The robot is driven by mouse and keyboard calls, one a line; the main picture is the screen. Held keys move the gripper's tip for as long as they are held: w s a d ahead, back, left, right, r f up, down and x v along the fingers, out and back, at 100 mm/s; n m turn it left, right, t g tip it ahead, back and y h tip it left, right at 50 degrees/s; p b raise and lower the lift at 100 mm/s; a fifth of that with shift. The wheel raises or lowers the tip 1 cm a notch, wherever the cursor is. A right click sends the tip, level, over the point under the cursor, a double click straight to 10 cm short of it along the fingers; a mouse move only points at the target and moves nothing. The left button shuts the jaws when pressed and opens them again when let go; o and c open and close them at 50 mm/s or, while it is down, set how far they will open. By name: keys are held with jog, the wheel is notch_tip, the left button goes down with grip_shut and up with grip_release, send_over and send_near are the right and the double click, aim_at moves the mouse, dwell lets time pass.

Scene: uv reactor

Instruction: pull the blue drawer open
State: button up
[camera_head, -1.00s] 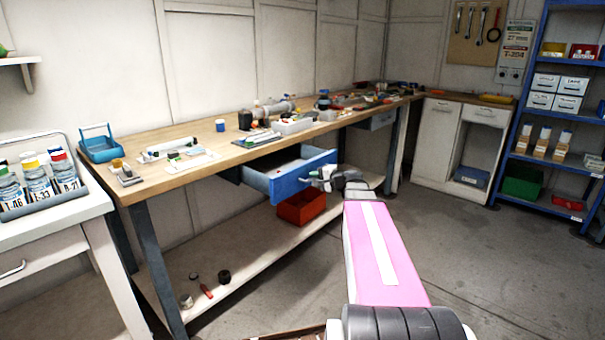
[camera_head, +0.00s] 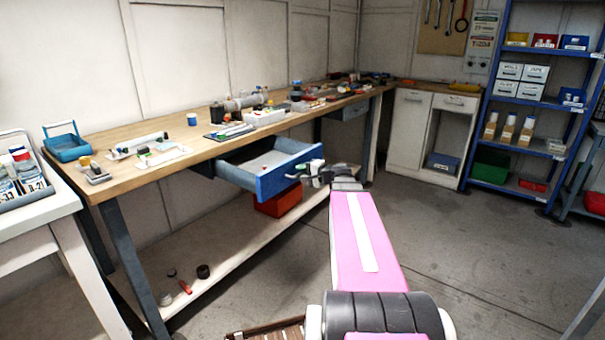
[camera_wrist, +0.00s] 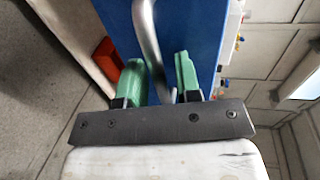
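The blue drawer (camera_head: 287,181) sits under the wooden workbench top and stands partly open, its light inside showing. Its front also fills the top middle of the wrist view (camera_wrist: 190,25). A grey metal bar handle (camera_wrist: 149,40) runs down from that front between the two green fingers of my gripper (camera_wrist: 158,82). The fingers are apart, one on each side of the handle, with a gap beside it. The handle's lower end comes close to the right finger; whether they touch is unclear. In the head view my gripper (camera_head: 313,172) is small at the drawer front.
A red bin (camera_head: 278,201) stands on the lower shelf beneath the drawer. The workbench top (camera_head: 110,184) carries many small items. A white cabinet (camera_head: 408,130) and blue shelving (camera_head: 487,98) stand at the back right. The grey floor (camera_head: 440,240) to the right is clear.

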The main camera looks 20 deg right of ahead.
jog(key=shift+s, duration=0.1)
jog(key=v, duration=1)
jog(key=shift+s+d, duration=0.2)
dwell(0.4)
jog(key=s+a+f+n+g+h, duration=0.3)
jog(key=a+f, duration=0.3)
jog(key=f, duration=0.2)
jog(key=s+a+f+n+g+h, duration=0.3)
jog(key=s+a+f+n+g, duration=0.1)
jog(key=f, duration=0.5)
jog(key=s+a+f+n+g+h, duration=0.3)
jog(key=s+a+f+g, duration=0.1)
jog(key=a+f, duration=0.4)
jog(key=shift+s+a+n+g, duration=0.15)
jog(key=shift+a+n+g, duration=0.3)
jog(key=shift+g, duration=0.35)
jog(key=shift+f, duration=0.15)
